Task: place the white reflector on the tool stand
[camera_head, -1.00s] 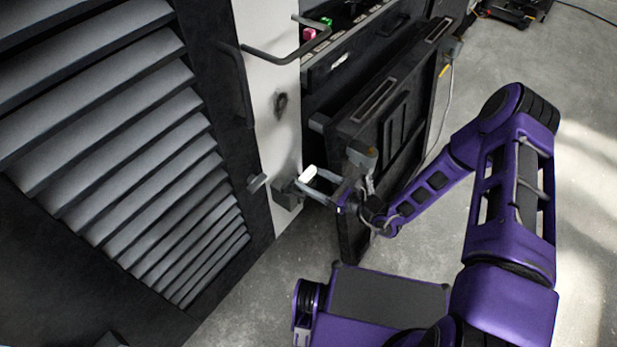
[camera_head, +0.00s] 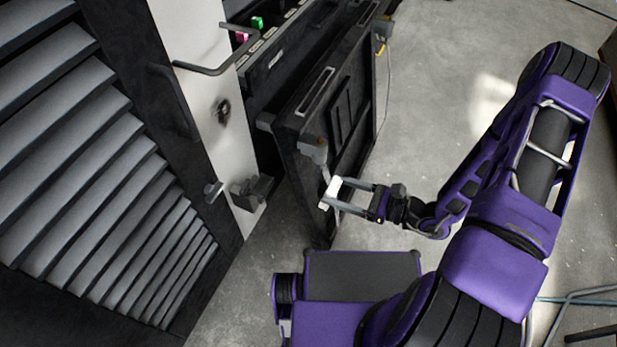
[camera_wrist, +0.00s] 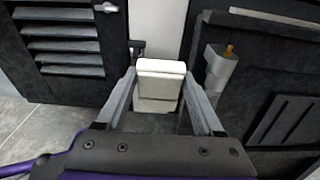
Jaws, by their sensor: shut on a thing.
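The white reflector (camera_head: 333,187) is a small white block held between the fingertips of my gripper (camera_head: 330,196). In the wrist view the reflector (camera_wrist: 161,82) stands upright between the two grey fingers of my gripper (camera_wrist: 160,92), which are shut on it. It is in the air in front of the black hinged panel, to the right of the grey bracket (camera_head: 252,190) on the white upright panel, and apart from that bracket. I cannot tell any thing in view for certain as the tool stand.
A black hinged panel (camera_head: 345,110) stands open close behind my gripper. A louvred dark wall (camera_head: 90,170) fills the left, beside the white panel (camera_head: 195,50) with its bar handle. Concrete floor (camera_head: 450,70) is clear behind my arm. Blue hoses (camera_head: 580,295) lie at lower right.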

